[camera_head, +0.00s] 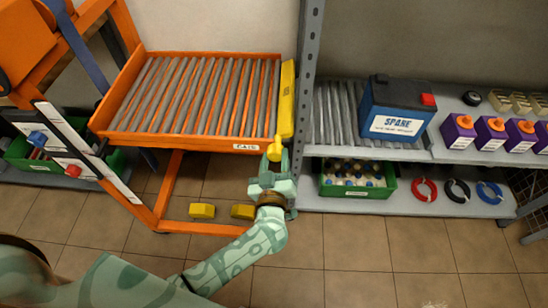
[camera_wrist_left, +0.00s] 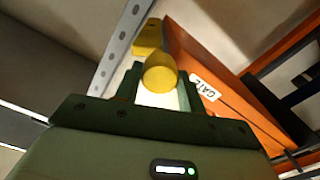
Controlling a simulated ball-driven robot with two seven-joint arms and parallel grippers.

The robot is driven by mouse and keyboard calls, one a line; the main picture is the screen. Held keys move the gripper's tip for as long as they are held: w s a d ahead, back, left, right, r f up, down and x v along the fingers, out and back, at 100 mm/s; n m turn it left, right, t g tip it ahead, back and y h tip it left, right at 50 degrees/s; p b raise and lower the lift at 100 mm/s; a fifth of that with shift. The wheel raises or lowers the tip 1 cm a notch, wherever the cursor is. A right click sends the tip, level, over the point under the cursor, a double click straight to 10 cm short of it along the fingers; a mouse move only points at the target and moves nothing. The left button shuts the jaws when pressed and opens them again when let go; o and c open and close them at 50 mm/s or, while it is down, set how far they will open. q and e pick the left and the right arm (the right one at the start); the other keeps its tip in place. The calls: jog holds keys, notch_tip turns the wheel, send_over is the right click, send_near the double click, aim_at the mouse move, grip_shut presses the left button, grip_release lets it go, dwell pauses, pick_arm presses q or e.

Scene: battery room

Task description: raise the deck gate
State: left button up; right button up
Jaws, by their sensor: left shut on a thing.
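The orange roller deck (camera_head: 126,134) has grey rollers, with a long yellow gate bar (camera_head: 287,98) along its right edge, beside the rack post. I cannot tell how high the bar stands. A white label reading GATE (camera_head: 246,147) is on the deck's front rail; it also shows in the left wrist view (camera_wrist_left: 205,90). My left gripper (camera_head: 272,165) is at the deck's front right corner, shut on a round yellow knob (camera_head: 274,149). In the left wrist view the knob (camera_wrist_left: 160,74) sits between the fingers, with the yellow bar (camera_wrist_left: 148,38) behind it. My right gripper is out of view.
The grey rack (camera_head: 305,95) stands close right of the gate and holds a blue SPARE battery (camera_head: 396,106). A green crate (camera_head: 358,180) sits on its lower shelf. Yellow blocks (camera_head: 202,211) lie low under the deck. The floor in front is clear.

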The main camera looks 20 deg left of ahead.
pick_arm(q)
jog(key=n, duration=0.5)
jog(key=shift+n+p, duration=0.3)
jog(key=shift+p, duration=0.1)
jog(key=n, duration=0.5)
jog(key=shift+s+f+n, duration=0.1)
jog(key=shift+n, duration=0.3)
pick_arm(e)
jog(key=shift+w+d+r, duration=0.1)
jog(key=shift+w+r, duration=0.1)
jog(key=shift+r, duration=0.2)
pick_arm(q)
jog(key=o, duration=1)
jog(key=shift+c, duration=0.2)
